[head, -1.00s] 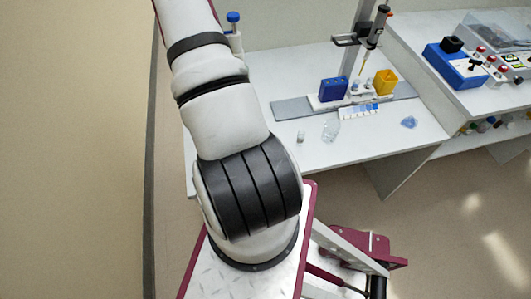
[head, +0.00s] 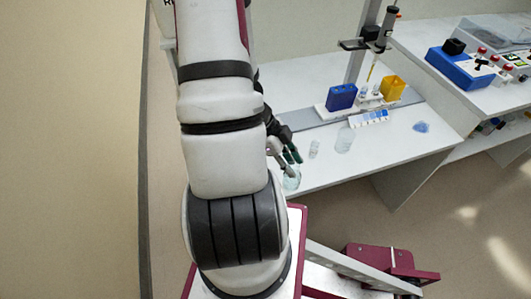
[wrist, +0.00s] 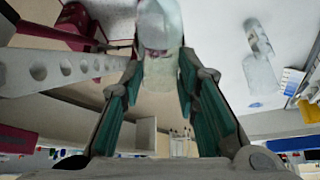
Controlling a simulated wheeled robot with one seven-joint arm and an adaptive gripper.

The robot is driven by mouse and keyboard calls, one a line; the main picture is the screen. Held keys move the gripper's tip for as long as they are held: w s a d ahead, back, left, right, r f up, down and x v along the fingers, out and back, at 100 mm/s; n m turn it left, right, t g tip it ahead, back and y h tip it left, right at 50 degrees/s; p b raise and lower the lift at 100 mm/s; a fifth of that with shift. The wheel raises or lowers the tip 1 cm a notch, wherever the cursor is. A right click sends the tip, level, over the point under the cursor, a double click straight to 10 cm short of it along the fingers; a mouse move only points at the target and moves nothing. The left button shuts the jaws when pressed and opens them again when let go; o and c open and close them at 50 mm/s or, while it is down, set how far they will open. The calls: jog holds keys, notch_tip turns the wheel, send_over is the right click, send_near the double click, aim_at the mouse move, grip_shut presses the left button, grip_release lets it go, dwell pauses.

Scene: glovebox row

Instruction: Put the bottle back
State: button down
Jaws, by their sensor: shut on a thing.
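My gripper (head: 287,158) is shut on a clear, pale bottle (head: 291,181) at the front edge of the bench, just right of my arm in the head view. In the wrist view the bottle (wrist: 160,28) stands out between the teal finger pads of my gripper (wrist: 160,75). I cannot tell whether the bottle touches the bench. A small clear vial (head: 314,150) and another clear bottle (head: 344,140) stand on the bench to its right; that other bottle also shows at the right of the wrist view (wrist: 261,73).
The white bench (head: 385,150) carries a blue box (head: 341,97), a yellow box (head: 393,88), a blue-and-white strip (head: 369,118), a stand with a pipette (head: 387,28) and a crumpled blue item (head: 421,127). A higher bench (head: 480,90) stands at right. The bench front is mostly clear.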

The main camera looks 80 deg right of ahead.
jog(key=shift+w+d+f+b, duration=0.2)
jog(key=shift+w+d+b, duration=0.5)
jog(key=shift+b, duration=0.45)
jog(key=w+d+f+b, duration=0.4)
jog(key=d+b, duration=0.2)
jog(key=shift+d, duration=0.4)
jog(key=shift+f, duration=0.1)
jog(key=c, duration=1.2)
grip_release()
jog(key=p+v, duration=0.3)
jog(key=v, duration=0.9)
